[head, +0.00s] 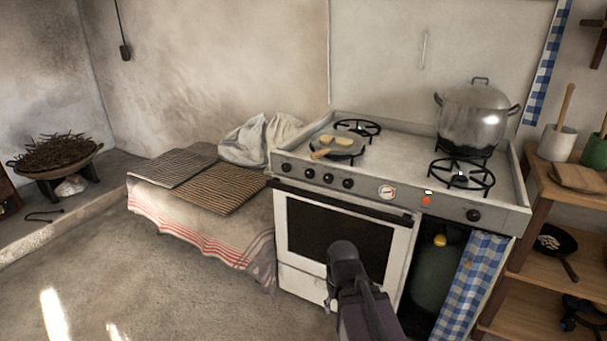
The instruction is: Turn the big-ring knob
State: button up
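The white stove has a row of several small black knobs (328,178) on the left of its front panel. A single black knob (473,215) sits apart at the panel's right end, below the wide black ring burner (461,175). No label is readable, so I cannot tell by marking which is the big-ring knob. The knobs' turn positions are too small to read. My arm rises from the bottom, in front of the oven door (340,239). Its rounded dark joint covers part of the door. My gripper's fingers do not show.
A large lidded pot (473,117) stands on the back right burner. A pan (338,147) with food sits at front left. A round gauge (387,191) is mid-panel. A wooden shelf (543,185) stands right; a cloth-covered bench (200,222) left. The floor at left is open.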

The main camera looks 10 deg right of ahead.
jog(key=o, duration=0.4)
jog(key=shift+w+a, duration=0.1)
jog(key=shift+o, duration=0.2)
jog(key=w+a+r+m+t+y+b, duration=0.1)
jog(key=w+a+r+m+t+y, duration=0.3)
jog(key=w+a, duration=0.5)
jog(key=w+a+r+m+t+y, duration=0.2)
jog(key=w+a+r+t, duration=0.35)
jog(key=w, duration=0.75)
jog(key=w+a+r+m+t+h+b, duration=0.1)
jog(key=w+r+m+t+h, duration=0.1)
jog(key=w+r+m+t, duration=0.5)
jog(key=w+d+m+g+h, duration=0.1)
jog(key=w+d+m+h, duration=0.1)
jog(key=m+h, duration=0.5)
jog(key=w+d+f+m+g+h+b, duration=0.1)
jog(key=d+m+h, duration=0.3)
jog(key=m, duration=1)
jog(key=shift+w+d+f+h, duration=0.2)
jog(key=shift+w+h, duration=0.5)
jog(key=shift+h, duration=1.1)
